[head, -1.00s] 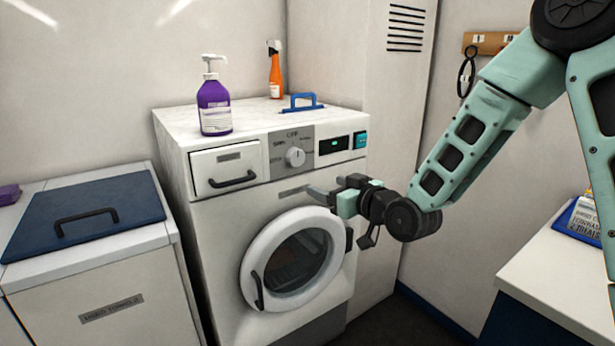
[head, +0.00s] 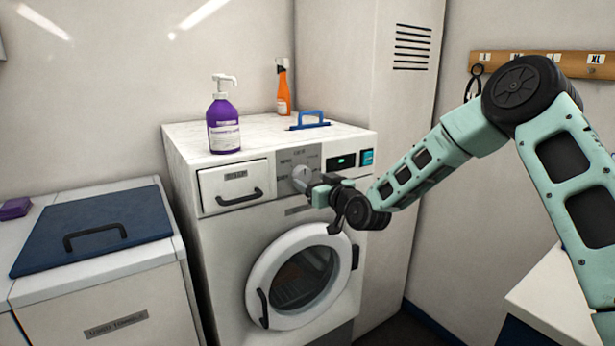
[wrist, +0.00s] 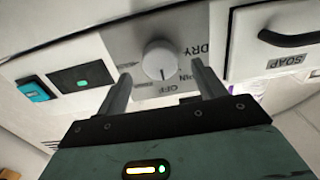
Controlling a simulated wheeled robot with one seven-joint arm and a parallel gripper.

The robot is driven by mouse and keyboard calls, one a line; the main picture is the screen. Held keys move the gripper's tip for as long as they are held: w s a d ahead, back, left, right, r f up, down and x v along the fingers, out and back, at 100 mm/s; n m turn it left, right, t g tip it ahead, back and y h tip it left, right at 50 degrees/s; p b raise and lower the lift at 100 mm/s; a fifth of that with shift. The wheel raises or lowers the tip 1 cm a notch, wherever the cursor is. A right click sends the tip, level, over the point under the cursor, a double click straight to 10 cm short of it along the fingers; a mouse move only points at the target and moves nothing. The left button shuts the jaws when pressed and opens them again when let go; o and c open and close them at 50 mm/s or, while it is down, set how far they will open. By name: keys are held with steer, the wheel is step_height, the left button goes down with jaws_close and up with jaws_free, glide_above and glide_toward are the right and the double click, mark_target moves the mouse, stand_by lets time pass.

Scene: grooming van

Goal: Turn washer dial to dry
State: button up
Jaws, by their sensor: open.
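The washer dial (head: 301,171) is a round white-grey knob on the grey panel at the top front of the washer (head: 225,250). In the wrist view the dial (wrist: 159,57) appears upside down, with the labels OFF, SPIN and DRY around it. Its dark mark seems to point toward OFF. My gripper (head: 308,186) is in front of the panel. In the wrist view its two fingers (wrist: 161,72) are open, one on each side of the dial's near edge. I cannot tell whether they touch it.
A soap drawer (head: 237,187) is left of the dial, and a small display (head: 343,161) and teal button (head: 367,157) are right. The round door (head: 302,275) is below.

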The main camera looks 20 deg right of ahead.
mark_target(305, 177)
steer(key=shift+x, duration=1.6)
steer(key=c, duration=1)
steer(key=shift+o, duration=0.2)
